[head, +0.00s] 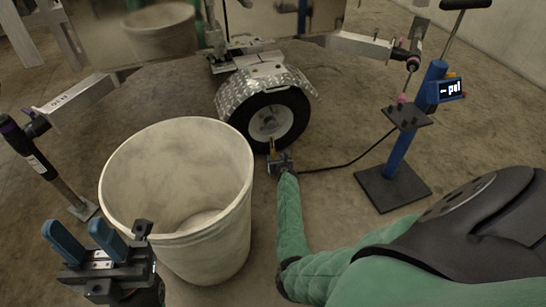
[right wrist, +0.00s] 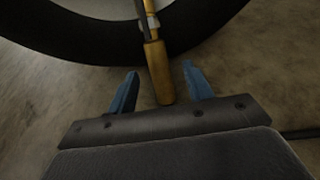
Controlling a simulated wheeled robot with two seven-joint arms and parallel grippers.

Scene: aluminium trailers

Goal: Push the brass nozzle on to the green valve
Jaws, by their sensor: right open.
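The brass nozzle (right wrist: 160,72) stands up between the two blue fingers of my right gripper (right wrist: 160,82) in the right wrist view, with a gap on each side. My right gripper (head: 279,161) is open there, at the end of my green-sleeved arm. I cannot make out the green valve in either view.
A large pale bucket (head: 215,240) stands left of my right arm. A blue post (head: 402,150) with a psi display (head: 450,90) stands at the right on a dark base plate. A black hose (head: 345,165) runs from near my right gripper towards the post.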

